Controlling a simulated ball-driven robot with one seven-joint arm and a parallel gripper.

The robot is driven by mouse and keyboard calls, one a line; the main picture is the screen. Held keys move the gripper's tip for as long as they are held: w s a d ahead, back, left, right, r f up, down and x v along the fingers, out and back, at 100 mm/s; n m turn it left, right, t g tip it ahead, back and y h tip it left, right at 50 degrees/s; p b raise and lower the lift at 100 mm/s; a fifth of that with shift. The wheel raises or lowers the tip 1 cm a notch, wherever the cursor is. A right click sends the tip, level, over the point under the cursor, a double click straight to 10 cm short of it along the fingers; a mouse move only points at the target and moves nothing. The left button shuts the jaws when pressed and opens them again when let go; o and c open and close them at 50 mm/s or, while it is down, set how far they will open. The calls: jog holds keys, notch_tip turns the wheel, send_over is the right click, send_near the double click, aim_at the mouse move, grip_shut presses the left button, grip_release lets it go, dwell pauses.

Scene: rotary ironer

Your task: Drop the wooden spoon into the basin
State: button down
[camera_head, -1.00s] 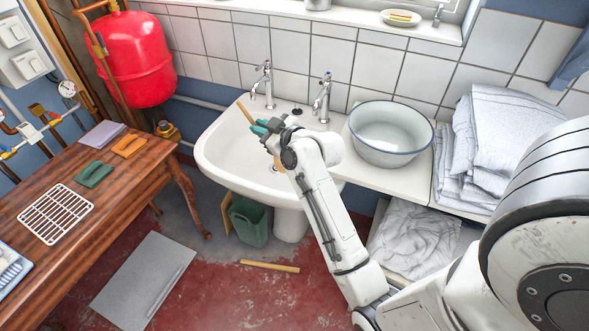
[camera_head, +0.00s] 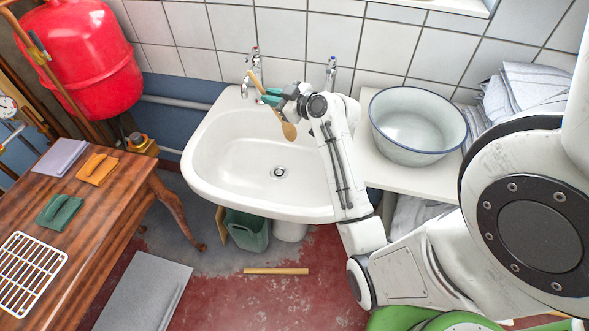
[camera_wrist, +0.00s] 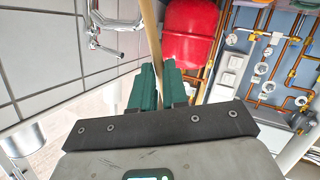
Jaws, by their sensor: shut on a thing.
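The wooden spoon (camera_head: 289,130) is held in my gripper (camera_head: 270,97), above the back part of the white sink basin (camera_head: 225,150). The spoon is tilted, its bowl end low and to the right, its handle end up by the left tap. In the wrist view the spoon (camera_wrist: 152,42) runs up from between the green fingers of my gripper (camera_wrist: 158,85), which are shut on it. The sink's inside looks empty, with a drain at its bottom. A separate white enamel bowl (camera_head: 415,150) with a blue rim stands to the right of the sink; it looks empty.
Two taps (camera_head: 252,70) stand at the sink's back edge. Folded towels (camera_head: 525,90) lie right of the enamel bowl. A green bin (camera_head: 247,230) and a wooden stick (camera_head: 276,271) are on the floor.

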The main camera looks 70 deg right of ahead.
notch_tip(320, 180, down, 6)
jog(key=b, duration=0.3)
jog(key=shift+r, duration=0.1)
jog(key=c, duration=1.1)
grip_release()
jog(key=shift+o, duration=0.2)
jog(key=shift+s, duration=0.1)
jog(key=b+v, duration=0.2)
jog(key=v, duration=0.8)
jog(key=shift+s+a, duration=0.25)
jog(key=shift+s, duration=0.1)
